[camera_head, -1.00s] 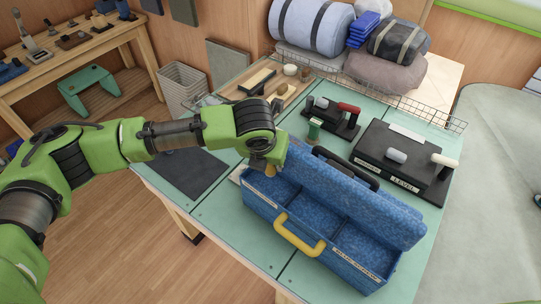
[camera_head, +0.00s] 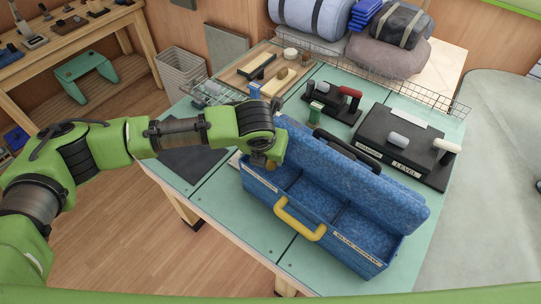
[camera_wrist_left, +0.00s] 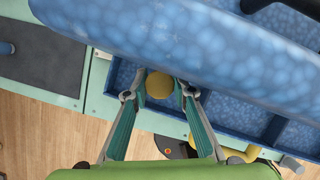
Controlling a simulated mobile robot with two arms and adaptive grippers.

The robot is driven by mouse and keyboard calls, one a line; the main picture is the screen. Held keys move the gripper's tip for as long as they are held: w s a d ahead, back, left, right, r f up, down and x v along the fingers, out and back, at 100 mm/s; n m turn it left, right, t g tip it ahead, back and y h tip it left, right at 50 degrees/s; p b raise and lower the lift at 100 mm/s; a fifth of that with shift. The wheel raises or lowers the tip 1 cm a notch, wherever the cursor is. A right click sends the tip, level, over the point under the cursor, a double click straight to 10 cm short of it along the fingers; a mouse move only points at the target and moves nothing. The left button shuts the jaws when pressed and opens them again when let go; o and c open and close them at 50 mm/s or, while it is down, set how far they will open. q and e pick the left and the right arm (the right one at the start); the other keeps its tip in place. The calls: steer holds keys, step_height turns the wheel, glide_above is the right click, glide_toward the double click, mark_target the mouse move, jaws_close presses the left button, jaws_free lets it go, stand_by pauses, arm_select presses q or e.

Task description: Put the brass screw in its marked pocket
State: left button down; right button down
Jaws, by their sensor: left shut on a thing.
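The brass screw (camera_wrist_left: 159,85) shows in the left wrist view as a round gold head between my fingertips. My left gripper (camera_wrist_left: 160,94) is shut on it. In the head view the left gripper (camera_head: 270,163) is at the left end of the open blue box (camera_head: 359,262), over its left compartment, with a bit of gold at its tip. The box has blue-lined compartments, a raised padded lid (camera_head: 350,180) behind them and a yellow handle (camera_head: 299,219) in front. I cannot tell which pocket is marked. My right gripper is not in view.
Behind the box stand a black block labelled LEVEL (camera_head: 404,170) and a dark stand with a red handle (camera_head: 349,92). A wooden tray (camera_head: 240,78) lies at the back left. A dark mat (camera_head: 190,165) lies left of the box.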

arm_select(q)
steer(key=shift+f, duration=0.5)
steer(key=c, duration=1.6)
jaws_free()
steer(key=shift+c, duration=0.2)
steer(key=shift+r, duration=0.1)
steer(key=v, duration=1.1)
steer(key=shift+r, duration=0.4)
steer(key=shift+s, duration=0.15)
